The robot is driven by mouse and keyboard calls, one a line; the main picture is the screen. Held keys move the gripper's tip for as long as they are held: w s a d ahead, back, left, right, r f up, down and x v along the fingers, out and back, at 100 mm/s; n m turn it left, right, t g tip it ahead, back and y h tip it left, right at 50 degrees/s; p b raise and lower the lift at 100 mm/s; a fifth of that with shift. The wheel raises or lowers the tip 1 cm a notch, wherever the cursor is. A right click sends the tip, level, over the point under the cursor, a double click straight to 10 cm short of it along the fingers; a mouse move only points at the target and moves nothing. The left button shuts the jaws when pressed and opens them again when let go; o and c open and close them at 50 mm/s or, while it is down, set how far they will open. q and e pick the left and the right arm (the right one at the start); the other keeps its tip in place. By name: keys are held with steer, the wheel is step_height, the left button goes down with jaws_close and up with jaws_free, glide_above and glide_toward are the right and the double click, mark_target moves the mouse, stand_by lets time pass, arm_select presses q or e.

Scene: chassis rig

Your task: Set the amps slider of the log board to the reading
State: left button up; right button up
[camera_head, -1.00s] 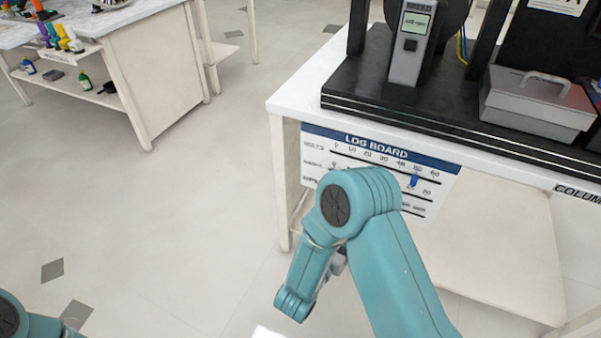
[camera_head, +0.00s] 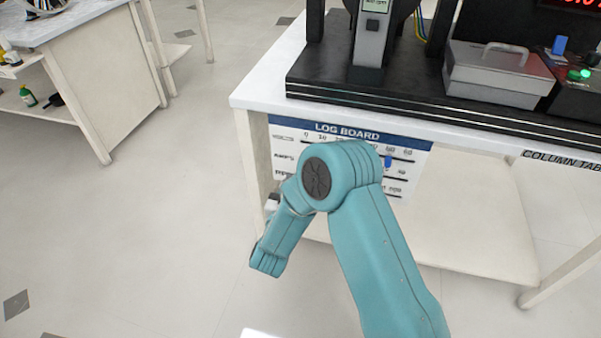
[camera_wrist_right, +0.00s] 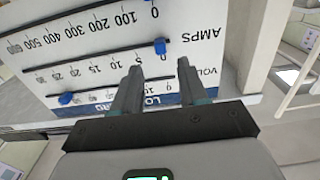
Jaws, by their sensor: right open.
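The log board (camera_head: 345,128) hangs on the front of a white table, partly hidden by my right arm in the head view. In the wrist view it appears upside down, with slots and printed scales. The amps slider (camera_wrist_right: 160,46), a blue knob, sits at the 0 end of the AMPS row. The volts slider (camera_wrist_right: 66,98) is far along its slot. My right gripper (camera_wrist_right: 160,64) is open and empty. Its fingertips point at the board either side of the amps slider in the picture; contact cannot be told. My left gripper is not in view.
On the table stand a grey handheld meter (camera_head: 370,38), a grey lidded box (camera_head: 495,72) and a black control box with a red display, cut off at the top right. A table leg (camera_wrist_right: 258,45) is close to the right of the gripper. Open floor lies left.

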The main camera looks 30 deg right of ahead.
steer(key=x, duration=0.5)
steer(key=shift+w+d+b, duration=0.15)
steer(key=shift+w+b, duration=0.1)
steer(key=shift+b, duration=0.15)
jaws_close()
